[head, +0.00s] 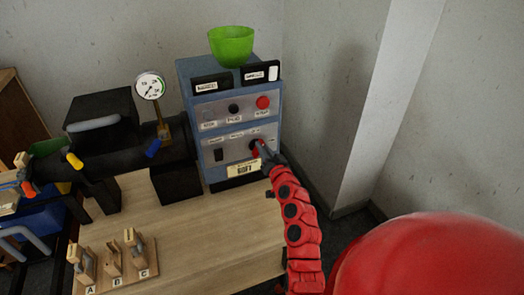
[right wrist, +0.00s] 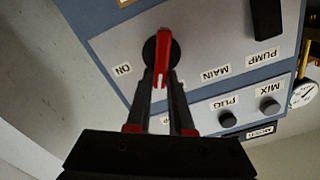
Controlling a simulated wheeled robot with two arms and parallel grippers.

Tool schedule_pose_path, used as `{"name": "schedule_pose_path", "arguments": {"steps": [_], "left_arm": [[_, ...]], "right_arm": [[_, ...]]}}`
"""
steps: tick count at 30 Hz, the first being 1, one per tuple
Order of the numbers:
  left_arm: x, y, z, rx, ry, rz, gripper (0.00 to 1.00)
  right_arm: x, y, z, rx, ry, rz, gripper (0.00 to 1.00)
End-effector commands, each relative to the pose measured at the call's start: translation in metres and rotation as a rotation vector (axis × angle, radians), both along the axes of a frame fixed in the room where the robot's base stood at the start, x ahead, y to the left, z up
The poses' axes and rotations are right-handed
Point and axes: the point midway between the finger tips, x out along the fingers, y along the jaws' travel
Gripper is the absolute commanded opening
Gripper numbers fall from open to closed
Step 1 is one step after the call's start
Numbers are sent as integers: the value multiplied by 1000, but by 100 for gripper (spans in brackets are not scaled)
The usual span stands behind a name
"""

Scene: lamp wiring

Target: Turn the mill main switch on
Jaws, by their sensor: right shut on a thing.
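The main switch (head: 255,147) is a red handle on a dark round base, low on the right of the blue-grey control panel (head: 232,110). In the right wrist view the panel shows upside down. There the red handle (right wrist: 162,55) stands nearly upright in the picture, apart from the ON label (right wrist: 122,69) to its left; the MAIN label (right wrist: 215,75) is to its right. My right gripper (right wrist: 161,82) is shut on the handle, and it also shows at the switch in the head view (head: 265,156). My left gripper is not in view.
A green bowl (head: 231,46) sits on top of the panel. A black rocker switch (head: 218,155) and a red button (head: 263,102) are close by. A pressure gauge (head: 150,86) and a black machine (head: 110,145) stand to the left. A wooden rack (head: 115,268) is on the bench.

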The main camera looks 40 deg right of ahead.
Motion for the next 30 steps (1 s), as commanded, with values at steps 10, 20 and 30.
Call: {"name": "schedule_pose_path", "arguments": {"steps": [10, 20, 30], "left_arm": [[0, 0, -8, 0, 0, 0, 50], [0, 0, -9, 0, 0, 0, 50], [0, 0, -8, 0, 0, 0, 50]], "right_arm": [[-2, -7, -4, 320, -79, -4, 0], [-3, -10, -11, 627, -150, -2, 0], [-3, -11, -16, 895, -215, -4, 0]]}}
